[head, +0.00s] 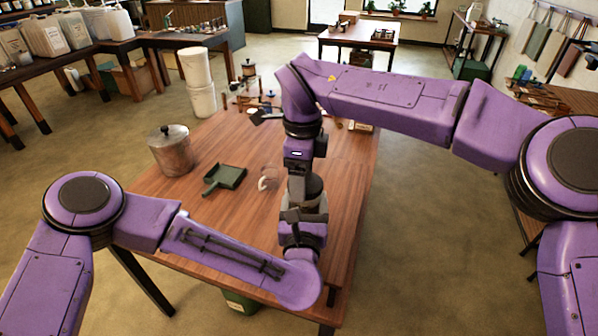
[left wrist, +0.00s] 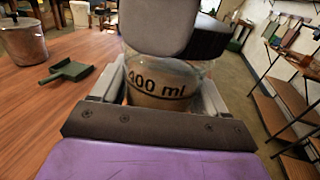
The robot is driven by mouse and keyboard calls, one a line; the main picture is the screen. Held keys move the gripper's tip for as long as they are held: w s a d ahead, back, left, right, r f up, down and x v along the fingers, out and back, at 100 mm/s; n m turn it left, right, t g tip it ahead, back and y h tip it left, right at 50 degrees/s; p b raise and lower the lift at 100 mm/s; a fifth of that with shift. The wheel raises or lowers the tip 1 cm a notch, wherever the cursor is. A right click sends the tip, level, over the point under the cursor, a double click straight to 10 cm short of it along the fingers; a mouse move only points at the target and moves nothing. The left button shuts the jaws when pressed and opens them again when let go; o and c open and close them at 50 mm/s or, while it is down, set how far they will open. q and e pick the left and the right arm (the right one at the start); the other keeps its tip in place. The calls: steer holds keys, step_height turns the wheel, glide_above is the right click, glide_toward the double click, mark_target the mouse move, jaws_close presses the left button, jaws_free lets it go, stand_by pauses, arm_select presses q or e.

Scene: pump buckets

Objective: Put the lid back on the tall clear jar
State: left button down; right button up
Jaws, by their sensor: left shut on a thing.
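The clear jar (left wrist: 155,85) is marked "400 ml", holds something tan, and sits between the fingers of my left gripper (left wrist: 155,100). In the head view my left gripper (head: 303,215) is at the near right part of the table, shut on the jar. My right gripper (head: 298,178) hangs pointing down just above the jar; its fingertips are largely hidden. In the left wrist view a grey rounded part and a dark part cover the jar's top. I cannot tell the lid apart there, nor whether it touches the jar.
On the wooden table (head: 215,220) stand a metal pot with a lid (head: 170,152), a green dustpan (head: 224,178) and a clear cup (head: 267,179). Small items and white buckets (head: 201,98) are at the far end. The table's front left is clear.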

steer(key=m, duration=0.3)
steer(key=shift+w+m, duration=0.1)
steer(key=shift+m, duration=0.2)
steer(key=m, duration=0.5)
steer(key=shift+w+d+m, duration=0.1)
steer(key=shift+w+m, duration=0.05)
steer(key=shift+m, duration=0.25)
steer(key=m, duration=0.6)
steer(key=shift+w+d, duration=0.1)
steer(key=shift+d, duration=0.05)
steer(key=m, duration=0.6)
steer(key=shift+d, duration=0.2)
steer(key=m, duration=0.6)
steer(key=shift+d, duration=0.15)
steer(key=m, duration=0.6)
steer(key=shift+s+d, duration=0.1)
steer(key=shift+s, duration=0.1)
steer(key=m, duration=0.5)
steer(key=shift+s+m, duration=0.15)
steer(key=shift+m, duration=0.25)
steer(key=m, duration=0.6)
